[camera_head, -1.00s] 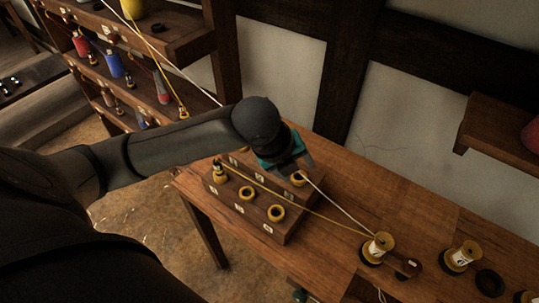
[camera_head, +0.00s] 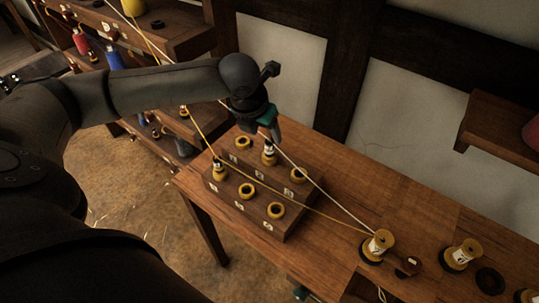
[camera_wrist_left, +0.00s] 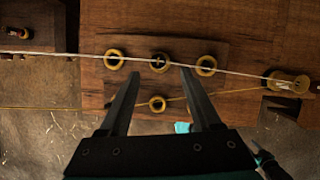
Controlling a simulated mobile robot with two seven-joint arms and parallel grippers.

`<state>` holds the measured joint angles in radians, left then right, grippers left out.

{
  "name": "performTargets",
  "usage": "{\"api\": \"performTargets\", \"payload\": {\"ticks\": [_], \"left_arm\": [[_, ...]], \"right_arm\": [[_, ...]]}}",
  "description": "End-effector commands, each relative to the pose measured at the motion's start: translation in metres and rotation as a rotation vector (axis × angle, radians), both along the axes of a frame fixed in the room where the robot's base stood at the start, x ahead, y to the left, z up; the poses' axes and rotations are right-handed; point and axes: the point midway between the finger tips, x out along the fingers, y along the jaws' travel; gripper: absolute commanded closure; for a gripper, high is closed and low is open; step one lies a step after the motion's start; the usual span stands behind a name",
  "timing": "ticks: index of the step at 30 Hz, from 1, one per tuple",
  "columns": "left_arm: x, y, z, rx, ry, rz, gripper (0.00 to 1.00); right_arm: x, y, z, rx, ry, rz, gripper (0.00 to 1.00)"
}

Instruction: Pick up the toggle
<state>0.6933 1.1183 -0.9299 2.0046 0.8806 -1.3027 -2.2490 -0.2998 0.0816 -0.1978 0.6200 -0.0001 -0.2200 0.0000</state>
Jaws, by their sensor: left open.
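A small upright toggle with a pale label (camera_head: 269,153) stands in the back row of a wooden block with ring-edged holes (camera_head: 284,229). A similar piece (camera_head: 219,170) stands at the block's left corner. My left gripper (camera_head: 269,136) is open, just above the back-row piece. In the left wrist view, the piece (camera_wrist_left: 160,62) shows from above, just beyond and between the spread fingertips (camera_wrist_left: 160,74). A pale cord (camera_wrist_left: 240,74) runs across the view close to it. I cannot tell whether the fingers touch anything. No right gripper can be clearly made out.
Yellow spools (camera_head: 378,246) stand on the bench (camera_head: 345,180) to the right, with a dark ring (camera_head: 490,281) near them. A yellow cord (camera_head: 320,213) and a pale cord stretch over the block. Shelves with coloured spools are at the upper left.

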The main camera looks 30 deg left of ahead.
Motion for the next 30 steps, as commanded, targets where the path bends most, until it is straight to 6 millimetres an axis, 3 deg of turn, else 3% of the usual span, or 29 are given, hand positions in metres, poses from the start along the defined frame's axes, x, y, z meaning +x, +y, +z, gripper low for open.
{"api": "performTargets", "payload": {"ticks": [10,18,29,30], "left_arm": [[0.011,0.002,-0.027,-0.001,0.001,0.002,0.35],[0.025,0.004,-0.059,-0.002,0.002,0.001,0.35],[0.028,0.005,-0.066,0.0,-0.001,0.0,0.35],[0.028,0.005,-0.065,0.0,-0.001,0.0,0.4]], "right_arm": [[0.0,0.001,-0.003,0.001,-0.001,0.003,0.5],[0.0,0.001,-0.005,0.002,-0.001,0.003,0.5],[0.0,0.002,-0.006,0.003,0.0,0.003,0.5],[0.0,0.002,-0.006,0.003,0.0,0.003,0.5]]}}
